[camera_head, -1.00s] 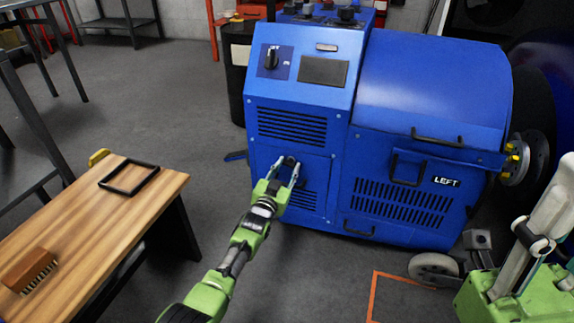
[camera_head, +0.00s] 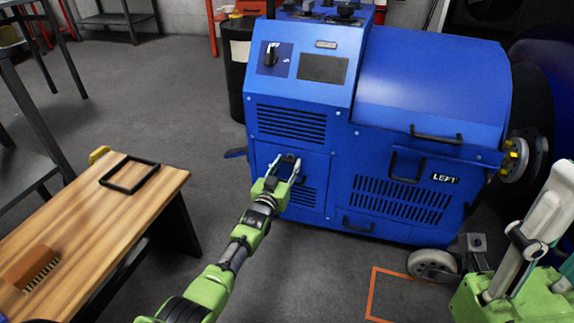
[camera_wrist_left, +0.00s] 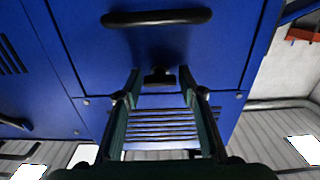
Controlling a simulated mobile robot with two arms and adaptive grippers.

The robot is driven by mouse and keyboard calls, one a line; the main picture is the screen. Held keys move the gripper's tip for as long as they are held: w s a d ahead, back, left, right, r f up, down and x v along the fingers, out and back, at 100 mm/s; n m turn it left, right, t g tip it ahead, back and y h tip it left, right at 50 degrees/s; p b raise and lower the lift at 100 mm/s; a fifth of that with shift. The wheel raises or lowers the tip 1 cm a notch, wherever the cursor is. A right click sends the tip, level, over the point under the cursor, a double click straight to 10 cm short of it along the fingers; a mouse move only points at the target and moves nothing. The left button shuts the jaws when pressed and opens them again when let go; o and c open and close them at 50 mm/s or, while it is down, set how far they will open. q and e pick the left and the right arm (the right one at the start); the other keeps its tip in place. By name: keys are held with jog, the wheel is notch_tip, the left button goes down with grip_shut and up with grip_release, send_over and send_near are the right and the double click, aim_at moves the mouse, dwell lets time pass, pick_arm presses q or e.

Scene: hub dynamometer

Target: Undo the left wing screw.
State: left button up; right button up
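The blue dynamometer cabinet (camera_head: 330,130) stands ahead, with a panel on its lower left front. In the left wrist view a black wing screw (camera_wrist_left: 158,76) sits on this blue panel (camera_wrist_left: 90,60), below a black bar handle (camera_wrist_left: 157,18) in the picture. My left gripper (camera_head: 287,160) is in front of the panel; it also shows in the left wrist view (camera_wrist_left: 159,72). Its fingers are spread, one on each side of the wing screw, with small gaps visible. In the head view the screw is hard to make out between the fingers.
A wooden bench (camera_head: 110,215) with a black frame (camera_head: 129,175) and a brush (camera_head: 33,268) stands at left. The floor before the cabinet is mostly clear.

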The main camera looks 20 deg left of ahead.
pick_arm(q)
jog(key=shift+o, duration=0.2)
jog(key=shift+s, duration=0.1)
jog(key=s, duration=1.2)
jog(key=shift+a, duration=0.2)
jog(key=shift+w, duration=0.1)
